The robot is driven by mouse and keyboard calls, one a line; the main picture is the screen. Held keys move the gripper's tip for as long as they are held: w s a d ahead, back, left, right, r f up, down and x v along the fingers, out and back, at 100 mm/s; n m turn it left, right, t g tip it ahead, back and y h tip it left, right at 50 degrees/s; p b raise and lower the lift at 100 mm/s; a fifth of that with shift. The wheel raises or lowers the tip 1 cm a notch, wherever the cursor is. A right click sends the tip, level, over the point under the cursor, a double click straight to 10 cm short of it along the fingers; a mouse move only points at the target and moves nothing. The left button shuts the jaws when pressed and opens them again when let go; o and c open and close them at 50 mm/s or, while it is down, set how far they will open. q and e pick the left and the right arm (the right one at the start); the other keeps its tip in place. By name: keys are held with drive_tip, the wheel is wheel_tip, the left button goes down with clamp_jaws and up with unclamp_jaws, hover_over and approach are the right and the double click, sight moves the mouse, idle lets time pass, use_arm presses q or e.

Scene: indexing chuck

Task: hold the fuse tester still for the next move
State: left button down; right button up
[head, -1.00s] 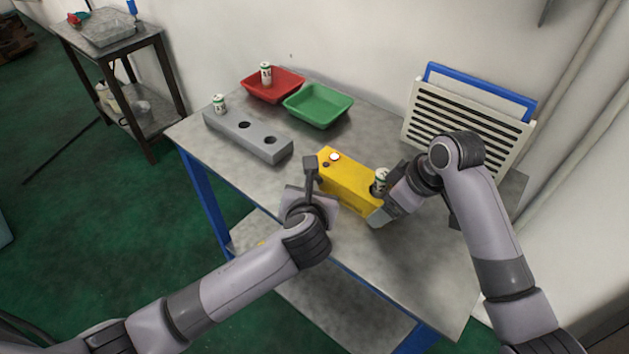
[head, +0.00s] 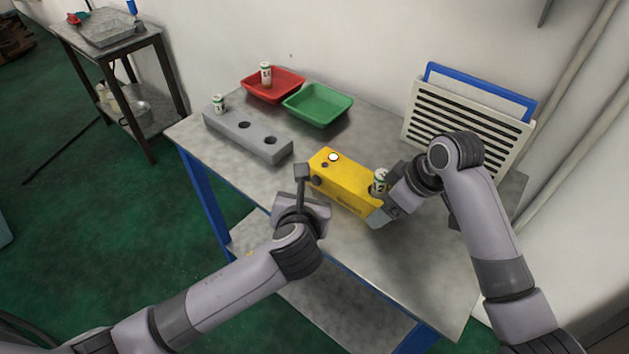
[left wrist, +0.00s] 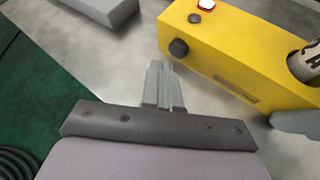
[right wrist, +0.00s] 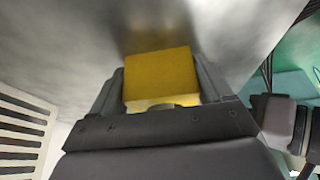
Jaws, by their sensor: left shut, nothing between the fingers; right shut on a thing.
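The yellow fuse tester (head: 340,178) lies on the metal table, with a white round button (head: 334,157) on top and a dark knob (left wrist: 178,47) on its left end. A white-green fuse (head: 379,182) stands in its right end; it also shows at the edge of the left wrist view (left wrist: 305,65). My right gripper (head: 380,215) is shut on the tester's right end; in the right wrist view the yellow end (right wrist: 160,78) sits between the fingers. My left gripper (head: 302,172) is shut and empty, close to the knob end; contact is not clear in the head view, but the left wrist view shows a gap.
A grey block with holes (head: 247,137) holds one fuse (head: 219,104) at the left. A red tray (head: 272,90) with a fuse (head: 266,75) and a green tray (head: 318,106) stand behind. A slatted rack (head: 465,122) stands back right. The front right table is clear.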

use_arm(q)
drive_tip(key=s+a, duration=0.1)
drive_tip(key=s, duration=0.1)
drive_tip(key=s+a, duration=0.2)
idle(0.4)
idle(1.6)
use_arm(e)
drive_tip(key=o, duration=1.1)
drive_tip(key=shift+r, duration=0.1)
drive_tip(key=v, duration=1.2)
drive_tip(key=shift+w, duration=0.1)
